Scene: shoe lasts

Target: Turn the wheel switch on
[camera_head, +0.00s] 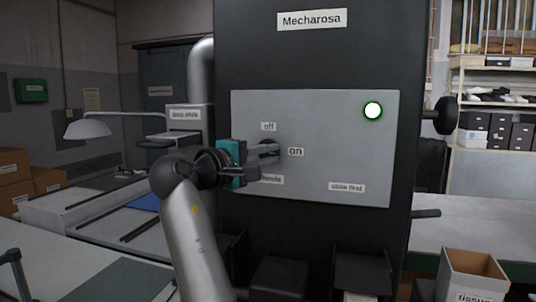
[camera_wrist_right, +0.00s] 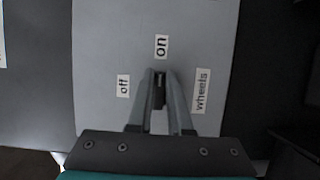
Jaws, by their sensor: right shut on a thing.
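The wheel switch is on the grey panel (camera_head: 320,120) of the black machine, amid the labels "off" (camera_head: 268,127), "on" (camera_head: 295,152) and "wheels" (camera_head: 271,179). My right gripper (camera_head: 268,154) reaches the panel from the left and is shut on the switch. In the right wrist view a small dark part of the switch (camera_wrist_right: 159,78) shows between the fingertips, just below the "on" label (camera_wrist_right: 161,47). The fingers hide most of it, so its exact angle is hard to tell. My left gripper is not in view.
A round lamp (camera_head: 372,110) on the panel glows white with a green rim. A black knob (camera_head: 447,115) and a dark handle (camera_head: 426,213) stick out on the machine's right side. A tissue box (camera_head: 472,275) stands at lower right. Benches flank the machine.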

